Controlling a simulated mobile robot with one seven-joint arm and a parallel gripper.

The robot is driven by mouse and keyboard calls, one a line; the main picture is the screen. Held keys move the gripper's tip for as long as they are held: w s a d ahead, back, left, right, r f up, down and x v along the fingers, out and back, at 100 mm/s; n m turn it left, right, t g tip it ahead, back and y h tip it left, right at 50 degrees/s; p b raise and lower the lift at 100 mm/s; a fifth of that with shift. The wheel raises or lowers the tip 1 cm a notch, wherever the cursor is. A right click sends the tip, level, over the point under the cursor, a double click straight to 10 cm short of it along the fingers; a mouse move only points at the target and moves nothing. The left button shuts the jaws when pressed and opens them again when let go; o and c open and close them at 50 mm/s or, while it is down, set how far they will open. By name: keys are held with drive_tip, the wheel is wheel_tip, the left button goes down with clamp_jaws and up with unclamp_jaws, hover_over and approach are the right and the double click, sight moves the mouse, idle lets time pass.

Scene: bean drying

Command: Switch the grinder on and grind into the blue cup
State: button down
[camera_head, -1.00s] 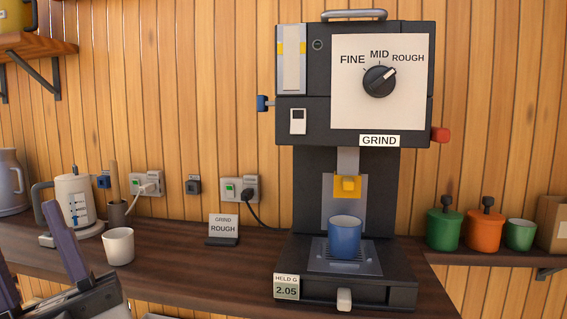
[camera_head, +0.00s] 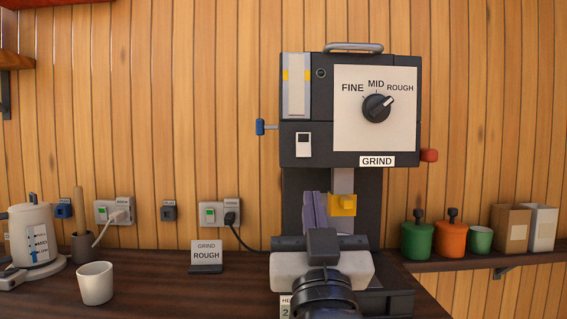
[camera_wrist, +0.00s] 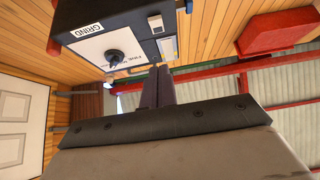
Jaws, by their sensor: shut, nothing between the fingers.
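The grinder (camera_head: 300,180) is a tall black machine with a white plate labelled GRIND. Its dial (camera_head: 377,107) points toward ROUGH. A small white switch-like panel (camera_head: 303,144) is on its front left, a blue knob (camera_head: 260,127) on its left side and a red knob (camera_head: 429,155) on its right. The yellow spout (camera_head: 342,204) shows just right of my fingers. My gripper (camera_head: 314,196) is shut and empty, purple fingers up, in front of the lower grinder. The wrist view shows the fingers (camera_wrist: 158,86) below the grinder's tilted front (camera_wrist: 120,45). The blue cup is hidden behind my gripper.
A white cup (camera_head: 95,283) and a kettle (camera_head: 35,238) stand at the left. A GRIND ROUGH sign (camera_head: 207,256) stands left of the grinder. Green and orange canisters (camera_head: 446,238) line the right shelf. The plugged grinder cable (camera_head: 240,238) hangs by the wall.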

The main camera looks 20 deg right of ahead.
sight(304, 148)
drive_tip(key=shift+d, duration=0.1)
drive_tip(key=p+x, duration=0.1)
drive_tip(key=x, duration=0.3)
drive_tip(key=f+p+x, duration=0.1)
drive_tip(key=p+x, duration=0.1)
drive_tip(key=x, duration=0.2)
drive_tip(key=w+p+x, duration=0.1)
drive_tip(key=p+x, duration=0.1)
drive_tip(key=x, duration=0.2)
drive_tip(key=shift+f, duration=0.15)
drive_tip(key=shift+w+d+f+p, duration=0.2)
drive_tip(key=shift+w+d+p, duration=0.1)
drive_tip(key=shift+w, duration=0.35)
drive_tip(key=shift+f, duration=0.1)
